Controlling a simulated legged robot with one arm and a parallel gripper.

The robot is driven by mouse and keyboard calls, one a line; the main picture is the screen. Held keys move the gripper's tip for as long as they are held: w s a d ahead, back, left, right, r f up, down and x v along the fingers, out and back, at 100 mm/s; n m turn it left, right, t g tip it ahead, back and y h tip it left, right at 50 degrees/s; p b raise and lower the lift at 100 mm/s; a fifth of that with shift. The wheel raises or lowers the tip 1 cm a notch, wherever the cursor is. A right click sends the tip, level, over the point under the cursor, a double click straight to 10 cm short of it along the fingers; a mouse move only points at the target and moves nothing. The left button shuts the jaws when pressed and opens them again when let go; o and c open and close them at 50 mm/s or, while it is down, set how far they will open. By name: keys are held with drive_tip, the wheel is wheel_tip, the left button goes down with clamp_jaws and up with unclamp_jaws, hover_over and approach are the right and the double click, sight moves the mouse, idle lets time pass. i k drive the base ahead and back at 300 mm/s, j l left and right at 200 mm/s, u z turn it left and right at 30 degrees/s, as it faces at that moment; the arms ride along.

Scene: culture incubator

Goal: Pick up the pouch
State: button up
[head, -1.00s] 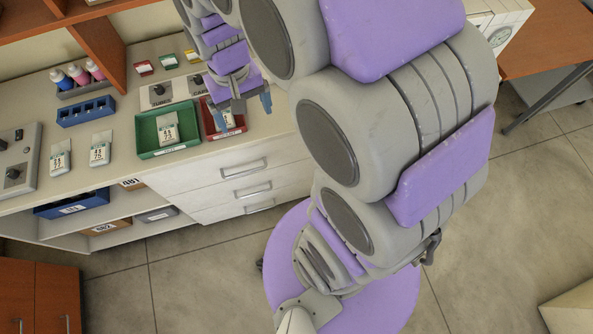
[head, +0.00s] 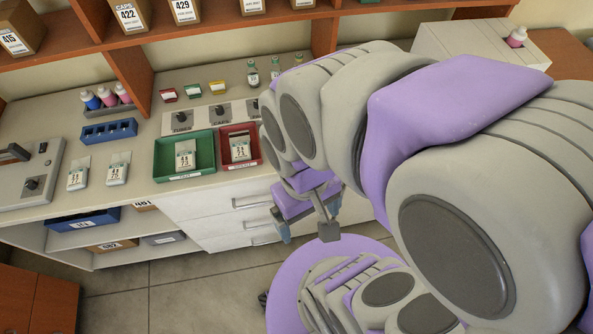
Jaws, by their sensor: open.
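Several white labelled pouches show on the counter. One pouch (head: 185,155) stands in the green tray (head: 160,168), and another pouch (head: 240,149) is in the red tray (head: 253,159). Two more pouches, a left one (head: 78,174) and a right one (head: 118,169), lie on the bare counter left of the green tray. My gripper (head: 306,229) is open and empty, with its fingers pointing down. In the picture it lies below and right of the red tray, over the drawer fronts, apart from every pouch.
A blue rack (head: 109,131) and a holder with small bottles (head: 106,99) stand behind the loose pouches. A control box (head: 30,180) is at the left. Knob panels (head: 183,118) sit behind the trays. Boxes line the shelf (head: 190,32) above. Open counter surrounds the loose pouches.

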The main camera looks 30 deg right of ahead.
sight(77, 177)
drive_tip(key=z, duration=1.1)
drive_tip(key=l+u, duration=0.1)
drive_tip(key=u, duration=2.1)
